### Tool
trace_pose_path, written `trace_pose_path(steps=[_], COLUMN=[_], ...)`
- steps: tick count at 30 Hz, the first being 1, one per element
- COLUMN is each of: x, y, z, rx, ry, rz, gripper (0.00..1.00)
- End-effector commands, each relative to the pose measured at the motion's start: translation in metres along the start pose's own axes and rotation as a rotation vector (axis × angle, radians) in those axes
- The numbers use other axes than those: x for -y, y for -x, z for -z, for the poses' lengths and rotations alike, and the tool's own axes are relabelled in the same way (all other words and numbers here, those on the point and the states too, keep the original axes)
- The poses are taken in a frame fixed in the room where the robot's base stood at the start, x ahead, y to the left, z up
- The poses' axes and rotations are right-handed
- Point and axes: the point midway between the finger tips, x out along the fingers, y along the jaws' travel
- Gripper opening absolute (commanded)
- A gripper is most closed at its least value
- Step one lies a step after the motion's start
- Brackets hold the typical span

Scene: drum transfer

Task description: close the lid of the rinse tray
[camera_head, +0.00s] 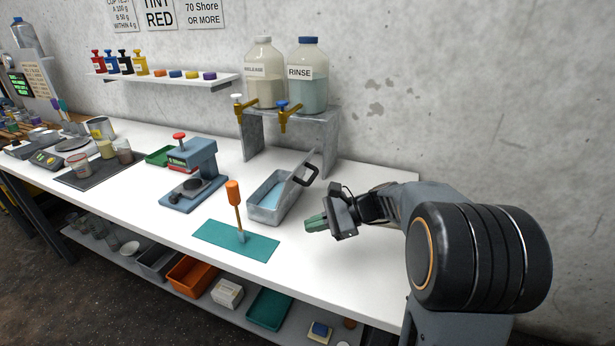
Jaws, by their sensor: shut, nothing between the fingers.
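The rinse tray (266,214) is a grey metal box with pale blue liquid in it, standing on the white bench below the RINSE bottle. Its lid (297,178) is open and tilted up along the tray's right side, with a dark handle (313,173) on its outer face. My gripper (308,224) is shut and empty, with greenish fingers pointing left. In the picture it is to the right of the tray and below the lid handle, apparently apart from both.
A metal stand (329,133) with two tapped bottles is behind the tray. An orange-handled tool (234,192) stands upright on a teal mat (213,233) in front. A blue press (199,167) is to the left. The bench (352,265) is clear at the front right.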

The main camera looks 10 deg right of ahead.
Motion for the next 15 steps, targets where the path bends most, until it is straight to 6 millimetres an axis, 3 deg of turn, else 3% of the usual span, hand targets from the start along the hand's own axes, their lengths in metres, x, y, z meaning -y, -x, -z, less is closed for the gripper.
trace_pose_path(steps=[1, 6, 10, 15], x=[0.017, 0.066, 0.086, 0.097], y=[0.005, 0.04, 0.067, 0.09], z=[0.019, 0.056, 0.081, 0.101], rx=[0.083, 0.345, 0.493, 0.604], ry=[-0.092, -0.301, -0.381, -0.427], rz=[0.083, 0.323, 0.45, 0.544], gripper=[0.0, 0.0, 0.0, 0.0])
